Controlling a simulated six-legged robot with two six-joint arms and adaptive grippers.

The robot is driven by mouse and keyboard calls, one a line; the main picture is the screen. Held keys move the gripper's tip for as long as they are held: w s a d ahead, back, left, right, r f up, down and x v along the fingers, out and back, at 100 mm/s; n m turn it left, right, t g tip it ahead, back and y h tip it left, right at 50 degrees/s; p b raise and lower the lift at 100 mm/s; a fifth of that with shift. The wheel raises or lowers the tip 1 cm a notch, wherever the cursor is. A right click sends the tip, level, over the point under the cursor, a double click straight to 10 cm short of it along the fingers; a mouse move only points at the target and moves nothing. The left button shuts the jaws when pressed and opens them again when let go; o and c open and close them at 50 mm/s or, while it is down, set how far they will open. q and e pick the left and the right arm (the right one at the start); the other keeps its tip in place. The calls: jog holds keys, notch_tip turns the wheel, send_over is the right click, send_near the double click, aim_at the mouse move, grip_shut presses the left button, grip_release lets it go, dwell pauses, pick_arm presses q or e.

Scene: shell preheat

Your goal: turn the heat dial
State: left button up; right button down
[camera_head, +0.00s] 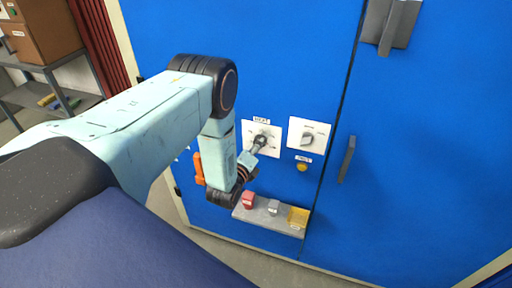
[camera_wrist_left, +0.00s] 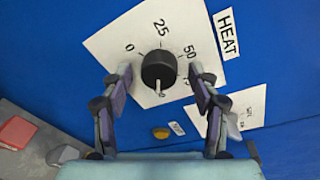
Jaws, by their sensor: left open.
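The heat dial (camera_wrist_left: 158,68) is a round black knob on a white plate (camera_wrist_left: 118,36) marked 0, 25, 50 and a partly hidden number, beside a HEAT label (camera_wrist_left: 226,34). A pale mark on the knob points down in the wrist view. My left gripper (camera_wrist_left: 160,76) is open, its fingers on either side of the knob; I cannot tell whether they touch it. My right gripper is not in view.
A second white plate with a grey knob (camera_head: 308,139) is to the right, with a yellow button (camera_head: 302,167) below it. A grey ledge (camera_head: 268,223) below carries red, grey and yellow items. A door handle (camera_head: 347,158) sticks out of the blue cabinet (camera_head: 435,120).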

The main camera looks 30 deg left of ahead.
pick_arm(q)
jog(key=v, duration=1.2)
dwell(0.3)
